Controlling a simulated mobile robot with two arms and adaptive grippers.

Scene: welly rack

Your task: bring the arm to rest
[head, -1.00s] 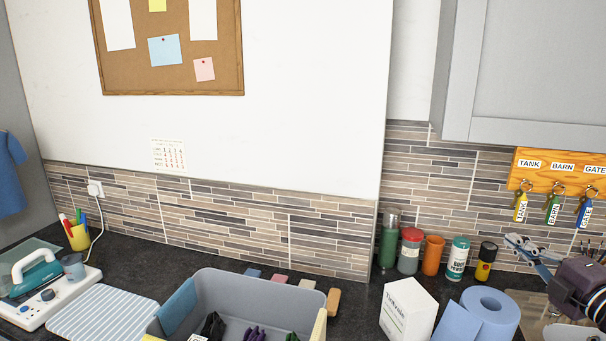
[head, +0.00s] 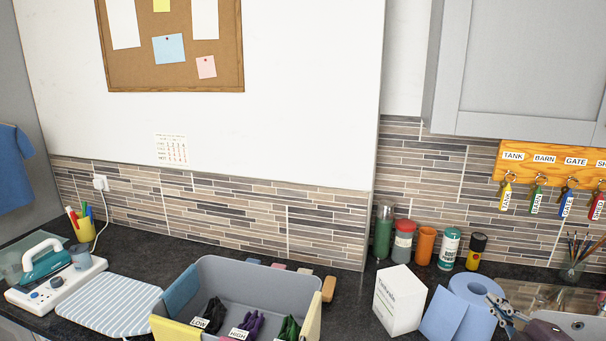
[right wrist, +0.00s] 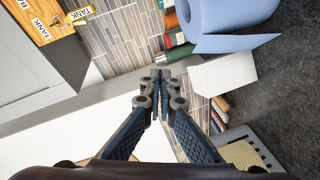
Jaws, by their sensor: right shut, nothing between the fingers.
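My right gripper (head: 503,310) shows at the lower right of the head view, in front of the blue paper roll's right side and above the counter. In the right wrist view its two fingers (right wrist: 160,85) meet at the tips, with nothing between them. Most of my right arm is below the picture edge. My left gripper is not in view.
A wooden key rack (head: 540,166) with tagged keys hangs on the wall. A blue paper roll (head: 472,295), a white box (head: 400,300) and several bottles stand on the counter. A grey crate (head: 245,278) holds labelled dark bundles. A clear-sided container (head: 565,298) is at right.

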